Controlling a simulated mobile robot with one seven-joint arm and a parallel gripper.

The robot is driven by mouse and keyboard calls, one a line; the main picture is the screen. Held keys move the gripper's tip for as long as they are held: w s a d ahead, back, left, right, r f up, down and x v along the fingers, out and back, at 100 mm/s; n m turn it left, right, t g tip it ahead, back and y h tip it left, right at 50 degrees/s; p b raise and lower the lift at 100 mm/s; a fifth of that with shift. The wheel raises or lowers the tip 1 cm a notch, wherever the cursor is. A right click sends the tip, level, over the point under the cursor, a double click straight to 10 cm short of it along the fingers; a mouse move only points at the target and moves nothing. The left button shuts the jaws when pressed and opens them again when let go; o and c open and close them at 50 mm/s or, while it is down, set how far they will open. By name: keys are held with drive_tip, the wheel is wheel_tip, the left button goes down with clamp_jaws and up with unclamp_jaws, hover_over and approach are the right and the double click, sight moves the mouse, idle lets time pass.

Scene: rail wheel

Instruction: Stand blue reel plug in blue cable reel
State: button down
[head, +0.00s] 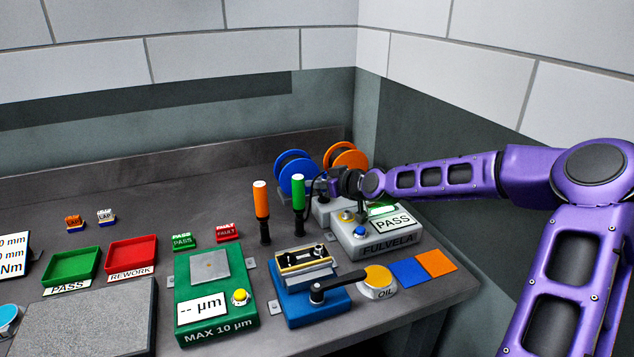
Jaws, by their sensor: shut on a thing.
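The blue cable reel (297,173) stands upright at the back of the bench, left of the orange reel. My gripper (318,185) reaches in from the right, its dark fingers just in front of the blue reel's right edge. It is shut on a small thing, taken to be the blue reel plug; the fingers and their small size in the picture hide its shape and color. I cannot tell whether it touches the reel.
The orange reel (347,158) stands behind my gripper. The green-handled tool (298,192) and orange-handled tool (261,199) stand upright close by. The tester (374,240), showing PASS, lies below my wrist. A blue fixture (309,303) is in front.

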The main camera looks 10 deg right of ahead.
drive_tip(key=shift+f, duration=0.2)
drive_tip(key=shift+r, duration=0.2)
drive_tip(key=shift+r, duration=0.25)
drive_tip(key=shift+f, duration=0.25)
idle(1.9)
drive_tip(key=shift+r, duration=0.25)
drive_tip(key=shift+f, duration=0.2)
idle(1.8)
drive_tip(key=shift+r, duration=0.2)
drive_tip(key=shift+f, duration=0.5)
idle(1.1)
